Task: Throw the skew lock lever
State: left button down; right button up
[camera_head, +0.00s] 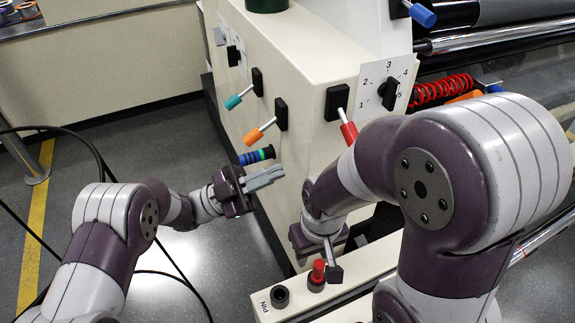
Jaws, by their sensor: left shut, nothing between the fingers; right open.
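Several levers stick out of the cream machine cabinet (300,75): one with a teal grip (233,102), one with an orange grip (253,136), one with a red grip (348,132) and one with a blue grip (421,14). No readable label shows which is the skew lock lever. My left gripper (265,179) is shut and empty, just below the blue-and-green banded handle (257,156) and below the orange grip. My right gripper (331,268) is open and points down beside a red knob (318,271) on the low ledge. My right arm covers part of the cabinet.
The ledge (268,309) marked PIN has a black socket (279,296). Rollers lie at right. Open floor lies at left, crossed by dark cables.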

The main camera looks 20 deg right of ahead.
pick_arm(q)
send_near(348, 127)
jog(key=d, duration=0.1)
jog(key=s+d, duration=0.1)
jog(key=d, duration=0.3)
jog(key=shift+s+d+r, duration=0.25)
jog(key=shift+s+r, duration=0.1)
jog(key=shift+s, duration=0.05)
pick_arm(e)
jog(key=shift+s+r, duration=0.1)
